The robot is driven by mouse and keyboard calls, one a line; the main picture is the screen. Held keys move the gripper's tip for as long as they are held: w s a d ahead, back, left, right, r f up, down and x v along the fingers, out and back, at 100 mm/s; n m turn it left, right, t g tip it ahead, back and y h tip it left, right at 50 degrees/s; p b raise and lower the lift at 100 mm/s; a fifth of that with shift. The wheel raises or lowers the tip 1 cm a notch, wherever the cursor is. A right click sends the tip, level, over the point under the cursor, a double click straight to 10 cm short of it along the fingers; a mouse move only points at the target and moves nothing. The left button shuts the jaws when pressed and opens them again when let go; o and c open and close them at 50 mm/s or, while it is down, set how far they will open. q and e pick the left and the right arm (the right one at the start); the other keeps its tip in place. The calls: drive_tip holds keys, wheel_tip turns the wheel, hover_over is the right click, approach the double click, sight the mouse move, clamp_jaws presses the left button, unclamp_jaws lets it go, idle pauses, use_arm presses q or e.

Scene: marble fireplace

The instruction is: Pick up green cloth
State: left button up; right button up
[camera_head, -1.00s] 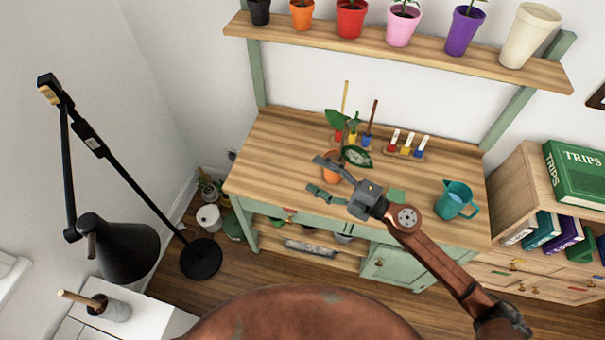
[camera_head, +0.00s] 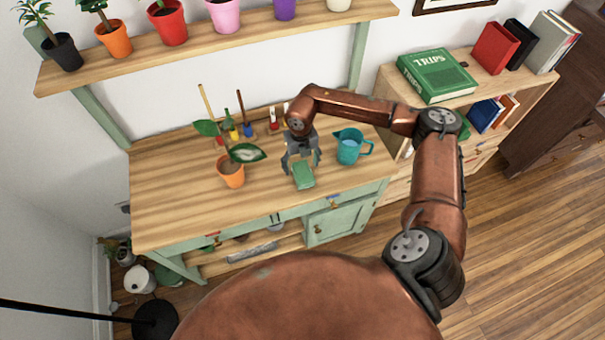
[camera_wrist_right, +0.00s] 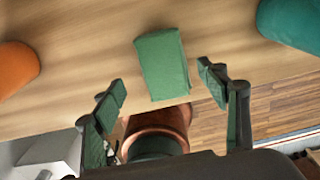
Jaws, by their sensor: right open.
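The green cloth (camera_head: 303,175) is a small folded block lying on the wooden tabletop, close to its front edge. It also shows in the right wrist view (camera_wrist_right: 163,64), top middle. My right gripper (camera_head: 303,167) is open above the table at the cloth, pointing down. In the right wrist view its two fingers (camera_wrist_right: 165,85) stand wide apart, with the cloth between and beyond the tips. I cannot tell the exact height of the fingertips over the cloth. My left gripper is not in view.
A teal jug (camera_head: 348,148) stands close to the right of the cloth. An orange pot (camera_head: 231,174) with a leafy plant stands to the left. Small tools (camera_head: 240,125) stand at the back. A shelf of potted plants (camera_head: 215,40) hangs above. The table's left part is clear.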

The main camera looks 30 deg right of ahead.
sight(302, 170)
drive_tip(key=f, duration=0.5)
drive_tip(key=shift+w+d, duration=0.2)
drive_tip(key=shift+d, duration=0.2)
drive_tip(key=shift+c, duration=0.5)
drive_tip(key=c, duration=1.1)
drive_tip(key=shift+r, duration=0.15)
